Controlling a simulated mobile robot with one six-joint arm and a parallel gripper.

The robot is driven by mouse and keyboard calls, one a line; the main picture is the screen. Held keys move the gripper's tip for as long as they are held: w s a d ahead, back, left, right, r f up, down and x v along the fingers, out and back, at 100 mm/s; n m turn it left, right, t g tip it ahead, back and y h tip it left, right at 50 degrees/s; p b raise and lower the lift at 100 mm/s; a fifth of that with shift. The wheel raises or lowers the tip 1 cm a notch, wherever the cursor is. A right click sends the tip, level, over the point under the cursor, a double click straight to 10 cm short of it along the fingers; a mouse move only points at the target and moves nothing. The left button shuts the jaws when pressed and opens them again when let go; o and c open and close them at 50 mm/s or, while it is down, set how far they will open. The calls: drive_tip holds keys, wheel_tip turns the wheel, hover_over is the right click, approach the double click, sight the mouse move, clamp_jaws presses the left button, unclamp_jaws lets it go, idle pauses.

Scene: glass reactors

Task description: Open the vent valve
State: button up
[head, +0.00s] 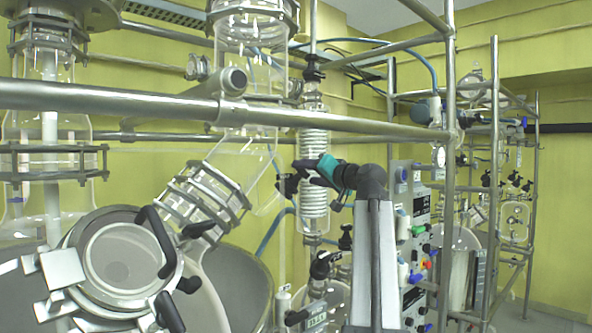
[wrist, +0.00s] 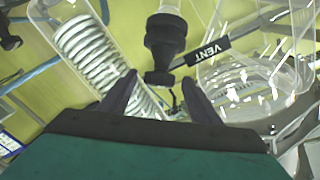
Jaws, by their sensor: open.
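The vent valve (wrist: 165,42) is a black knob-like fitting in the upper middle of the wrist view. A black tag reading "VENT" (wrist: 208,50) sticks out to its right. My gripper (wrist: 160,88) is open, with one dark finger on each side of the line to the valve's lower end. The fingertips are close to that lower end; I cannot tell whether they touch it. Nothing is held. In the head view my gripper (head: 303,172) reaches left in front of the coil condenser, beside a small black fitting. The tag is not readable there.
The glass coil condenser (head: 314,170) stands close to my gripper; its coil (wrist: 92,52) also shows in the wrist view. A clear glass vessel (wrist: 255,85) is at right. A steel rail (head: 330,122) crosses above. A large round vessel lid (head: 122,257) is at lower left.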

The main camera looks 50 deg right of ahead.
drive_tip(key=p+x, duration=0.2)
drive_tip(key=x, duration=0.4)
drive_tip(key=shift+w, duration=0.4)
drive_tip(key=c, duration=1.1)
